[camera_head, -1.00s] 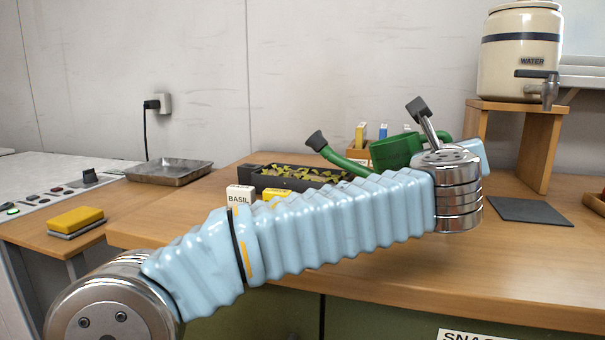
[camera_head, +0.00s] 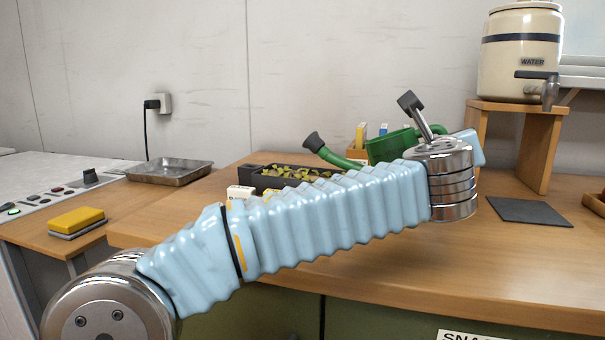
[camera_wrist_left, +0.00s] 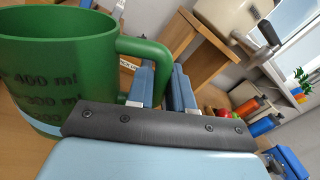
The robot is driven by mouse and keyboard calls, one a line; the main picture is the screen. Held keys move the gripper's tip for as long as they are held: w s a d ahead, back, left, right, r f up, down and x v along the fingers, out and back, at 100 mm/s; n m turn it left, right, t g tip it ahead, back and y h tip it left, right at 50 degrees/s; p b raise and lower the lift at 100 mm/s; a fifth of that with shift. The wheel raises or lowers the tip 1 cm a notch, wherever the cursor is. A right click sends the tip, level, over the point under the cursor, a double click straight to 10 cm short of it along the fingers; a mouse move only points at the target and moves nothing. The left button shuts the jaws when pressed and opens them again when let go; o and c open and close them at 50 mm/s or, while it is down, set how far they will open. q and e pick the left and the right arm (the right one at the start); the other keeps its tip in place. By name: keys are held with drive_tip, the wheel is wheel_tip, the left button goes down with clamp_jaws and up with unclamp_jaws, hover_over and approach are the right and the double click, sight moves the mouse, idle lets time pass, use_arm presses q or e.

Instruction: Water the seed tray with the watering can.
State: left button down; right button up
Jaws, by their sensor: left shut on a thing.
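In the left wrist view the can (camera_wrist_left: 60,60) shows ml marks and a handle at right. My left gripper (camera_wrist_left: 165,85) is shut on that handle; in the head view my arm hides its fingers. The black seed tray (camera_head: 262,180) holds green seedlings and is partly hidden by my arm. No water shows from the spout. My right gripper is not in view.
A cream water dispenser (camera_head: 520,55) stands on a wooden stand (camera_head: 537,150) at the back right. A dark mat (camera_head: 529,211) lies before it. A metal tray (camera_head: 170,172) and a yellow sponge (camera_head: 76,220) are at left. A white seed packet (camera_head: 240,192) stands near the tray.

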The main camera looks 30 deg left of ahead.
use_arm(q)
drive_tip(key=shift+a+r+n+p, duration=0.25)
drive_tip(key=shift+a+r+n, duration=0.1)
drive_tip(key=shift+r, duration=0.3)
drive_tip(key=shift+a+r+n+p, duration=0.25)
drive_tip(key=shift+a+r, duration=0.1)
drive_tip(key=shift+r, duration=0.3)
idle(0.5)
drive_tip(key=shift+s+a+r+n, duration=0.1)
drive_tip(key=shift+a+r+n, duration=0.65)
drive_tip(key=shift+a, duration=0.3)
idle(1.2)
drive_tip(key=d+f+m, duration=0.1)
drive_tip(key=f, duration=0.1)
drive_tip(key=d+f+m+b, duration=0.1)
drive_tip(key=f, duration=0.1)
drive_tip(key=d+f+m+b, duration=0.1)
drive_tip(key=d, duration=0.1)
drive_tip(key=shift+f, duration=0.4)
drive_tip(key=d+f+m, duration=0.2)
drive_tip(key=f+m, duration=0.1)
drive_tip(key=shift+d+f, duration=0.2)
drive_tip(key=shift+d, duration=0.15)
drive_tip(key=shift+w+a, duration=0.15)
drive_tip(key=shift+w, duration=0.2)
drive_tip(key=shift+s+a+m, duration=0.15)
drive_tip(key=shift+s+m, duration=0.1)
drive_tip(key=shift+w+d+f+m, duration=0.1)
drive_tip(key=shift+d+f+m, duration=0.25)
drive_tip(key=shift+f, duration=0.2)
